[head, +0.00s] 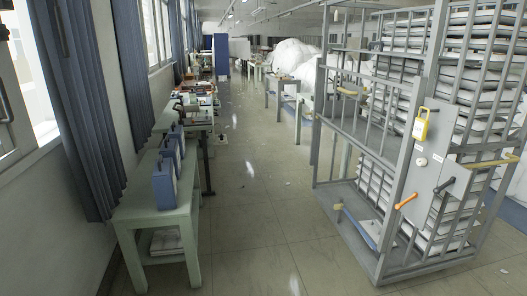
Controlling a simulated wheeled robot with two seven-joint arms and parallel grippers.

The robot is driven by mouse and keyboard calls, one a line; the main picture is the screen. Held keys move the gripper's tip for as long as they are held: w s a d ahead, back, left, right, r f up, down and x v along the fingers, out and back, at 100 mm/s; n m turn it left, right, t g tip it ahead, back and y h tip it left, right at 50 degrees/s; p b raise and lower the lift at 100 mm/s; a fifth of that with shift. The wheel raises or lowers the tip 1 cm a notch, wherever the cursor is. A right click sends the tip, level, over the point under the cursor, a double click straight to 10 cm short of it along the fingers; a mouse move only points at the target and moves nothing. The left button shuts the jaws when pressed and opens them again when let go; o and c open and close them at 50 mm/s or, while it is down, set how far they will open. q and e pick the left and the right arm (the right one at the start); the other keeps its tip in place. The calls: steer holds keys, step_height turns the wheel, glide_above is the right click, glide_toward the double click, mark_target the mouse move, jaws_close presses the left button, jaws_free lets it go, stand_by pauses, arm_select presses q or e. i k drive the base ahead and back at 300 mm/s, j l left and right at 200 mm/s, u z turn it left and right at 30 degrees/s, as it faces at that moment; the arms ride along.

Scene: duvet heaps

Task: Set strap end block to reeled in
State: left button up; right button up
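Neither of my grippers shows in the head view. A tall grey metal rack (388,168) stands at the right, with a grey plate (428,155) on its near side. A yellow block-like part (420,124) sits at the plate's upper left. An orange handle (405,201) sticks out at the plate's lower left, and a black handle (445,184) at its lower right. I cannot tell which of these, if any, is the strap end block. No strap can be made out clearly.
A pale green table (158,209) with blue upright boxes (163,184) stands along the left wall. White folded stacks (495,40) fill the rack's right side. White heaps (291,56) lie further back. The tiled aisle (248,205) between table and rack is mostly clear.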

mark_target(339, 206)
steer(key=i+z, duration=0.15)
steer(key=i, duration=1.8)
steer(key=i+u, duration=0.25)
steer(key=i, duration=0.2)
steer(key=i+l+u, duration=0.25)
steer(key=i, duration=0.15)
steer(key=i+l+u, duration=0.2)
steer(key=i, duration=0.2)
steer(key=i+l+u, duration=0.25)
steer(key=i, duration=0.15)
steer(key=i+l+u, duration=0.2)
steer(key=u, duration=0.15)
steer(key=i+l+u, duration=0.4)
steer(key=l+u, duration=0.25)
steer(key=i+l+u, duration=0.15)
steer(key=l+u, duration=0.15)
steer(key=i+l+u, duration=0.1)
steer(key=l+u, duration=0.25)
steer(key=l, duration=0.15)
steer(key=l+u, duration=0.5)
steer(key=l, duration=0.5)
